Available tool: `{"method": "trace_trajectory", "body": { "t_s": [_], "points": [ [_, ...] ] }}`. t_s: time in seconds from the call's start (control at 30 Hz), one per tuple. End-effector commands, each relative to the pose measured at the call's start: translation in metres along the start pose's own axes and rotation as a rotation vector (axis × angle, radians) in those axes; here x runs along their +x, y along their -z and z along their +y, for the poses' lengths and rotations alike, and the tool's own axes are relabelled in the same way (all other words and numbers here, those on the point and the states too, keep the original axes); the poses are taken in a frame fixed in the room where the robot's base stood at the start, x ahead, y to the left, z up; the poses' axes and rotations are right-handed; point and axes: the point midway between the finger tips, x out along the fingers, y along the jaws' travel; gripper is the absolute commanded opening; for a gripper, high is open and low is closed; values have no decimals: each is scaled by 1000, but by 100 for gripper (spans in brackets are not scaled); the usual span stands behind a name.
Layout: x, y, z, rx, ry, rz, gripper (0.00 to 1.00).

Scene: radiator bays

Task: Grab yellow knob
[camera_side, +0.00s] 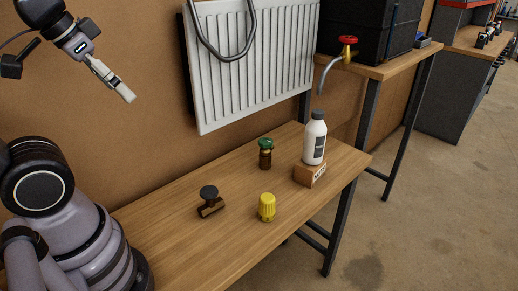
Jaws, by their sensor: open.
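The yellow knob (267,207) stands upright near the front edge of the wooden table, with a ribbed lower part and a narrower top. My gripper (128,97) is up in the air at the upper left, in front of the brown wall. It is well above the table and far to the left of the yellow knob. It holds nothing that I can see. The gap between its fingertips is hard to make out at this angle.
On the table (165,237) stand a black-topped valve (209,201), a green-topped valve (265,153) and a white bottle (314,140) on a wooden block (309,173). A white radiator (250,60) hangs behind. A red-handled tap (347,42) juts out at the right.

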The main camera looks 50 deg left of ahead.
Motion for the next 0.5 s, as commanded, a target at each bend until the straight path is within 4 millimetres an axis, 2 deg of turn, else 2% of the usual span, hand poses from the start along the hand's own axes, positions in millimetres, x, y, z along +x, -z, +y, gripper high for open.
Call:
{"method": "trace_trajectory", "body": {
  "t_s": [0.07, 0.17, 0.3, 0.4, 0.5],
  "points": [
    [8, 9, 4, -6, -16, 2, 74],
    [29, 34, 16, -29, -58, 23, 74],
    [79, 79, 43, -107, -127, 69, 74],
    [121, 104, 62, -177, -154, 107, 74],
    [166, 120, 78, -250, -157, 148, 74]
  ]
}}
